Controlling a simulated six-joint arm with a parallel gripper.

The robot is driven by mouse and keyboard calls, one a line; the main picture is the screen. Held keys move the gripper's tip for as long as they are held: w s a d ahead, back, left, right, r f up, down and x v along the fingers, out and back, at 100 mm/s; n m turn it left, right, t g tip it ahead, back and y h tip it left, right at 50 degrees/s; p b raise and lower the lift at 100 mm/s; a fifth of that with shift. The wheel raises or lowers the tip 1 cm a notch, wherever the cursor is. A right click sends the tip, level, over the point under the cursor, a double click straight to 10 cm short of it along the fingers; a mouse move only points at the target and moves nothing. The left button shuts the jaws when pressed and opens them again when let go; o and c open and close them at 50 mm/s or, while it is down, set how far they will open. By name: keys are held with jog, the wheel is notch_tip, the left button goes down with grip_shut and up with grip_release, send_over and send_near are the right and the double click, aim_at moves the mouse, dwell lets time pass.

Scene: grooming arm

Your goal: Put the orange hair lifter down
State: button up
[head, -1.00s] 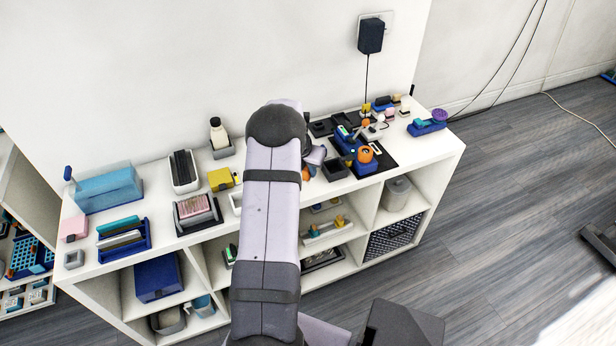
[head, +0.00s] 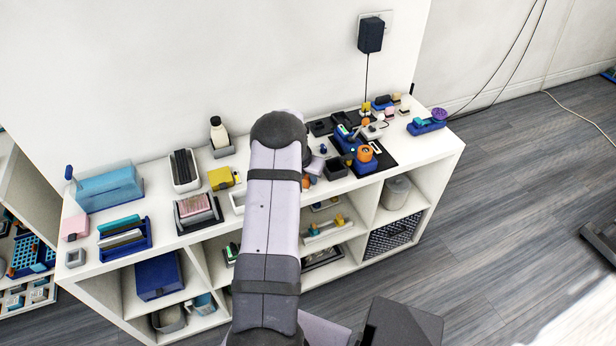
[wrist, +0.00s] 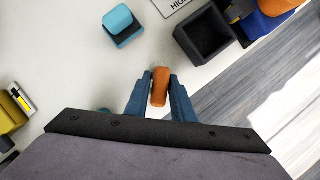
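The orange hair lifter (wrist: 160,87) is between the two blue fingers of my gripper (wrist: 159,82) in the wrist view. The fingers lie close along both its sides, and my gripper appears shut on it. The white shelf top (wrist: 65,60) is below; whether the lifter touches it, I cannot tell. In the head view a small orange part (head: 306,182) shows just right of my arm, near the shelf's front edge. My arm hides the rest of my gripper there.
In the wrist view an empty dark box (wrist: 207,37) stands at upper right, a teal-topped block (wrist: 121,24) at upper left and a yellow item (wrist: 10,112) at far left. The shelf edge and floor (wrist: 225,95) are to the right. White surface between them is clear.

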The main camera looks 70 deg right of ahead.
jog(key=shift+o, duration=0.8)
jog(key=shift+r, duration=0.15)
jog(key=shift+r, duration=0.2)
jog(key=b+v, duration=0.1)
jog(key=v, duration=1)
jog(key=shift+a+r, duration=0.25)
